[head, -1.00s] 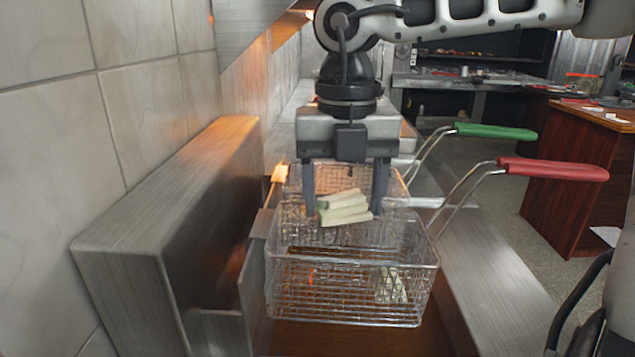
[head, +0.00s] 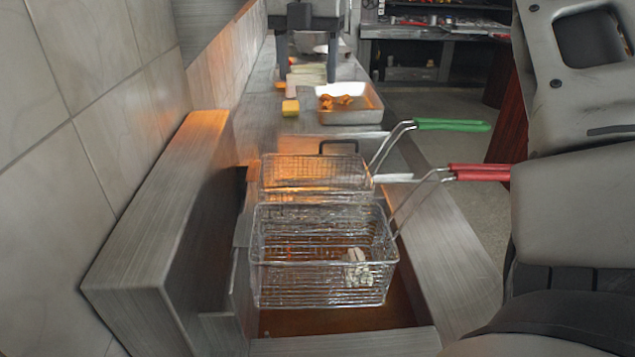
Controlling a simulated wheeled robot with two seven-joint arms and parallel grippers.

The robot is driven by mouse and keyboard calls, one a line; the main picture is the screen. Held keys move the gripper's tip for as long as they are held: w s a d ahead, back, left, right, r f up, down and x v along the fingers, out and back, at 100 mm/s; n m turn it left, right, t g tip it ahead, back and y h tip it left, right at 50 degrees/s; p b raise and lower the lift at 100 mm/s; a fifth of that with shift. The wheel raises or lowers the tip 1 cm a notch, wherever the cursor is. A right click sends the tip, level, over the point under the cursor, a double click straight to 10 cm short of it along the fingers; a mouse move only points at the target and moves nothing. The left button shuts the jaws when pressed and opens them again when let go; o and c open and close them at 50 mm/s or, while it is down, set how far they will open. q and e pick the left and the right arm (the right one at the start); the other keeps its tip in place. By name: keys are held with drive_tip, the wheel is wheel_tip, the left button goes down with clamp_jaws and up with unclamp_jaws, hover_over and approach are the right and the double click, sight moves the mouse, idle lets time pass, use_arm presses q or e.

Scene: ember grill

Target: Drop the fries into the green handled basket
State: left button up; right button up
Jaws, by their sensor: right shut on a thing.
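The green handled basket (head: 290,180) is the rear wire basket; its green handle (head: 450,125) points right. The front wire basket (head: 325,285) has a red handle (head: 480,172) and holds a small pale clump (head: 357,270). No fries are visible in the green handled basket. My left gripper is out of view.
A metal tray (head: 350,115) with brown food stands behind the baskets. A yellow block (head: 290,107) lies left of it. A steel box-like guard (head: 150,220) and tiled wall (head: 85,100) bound the left. Part of my arm covers the right side.

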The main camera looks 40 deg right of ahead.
drive_tip(key=shift+f, duration=2.45)
drive_tip(key=o, duration=1.1)
wheel_tip(320, 180, up, 16)
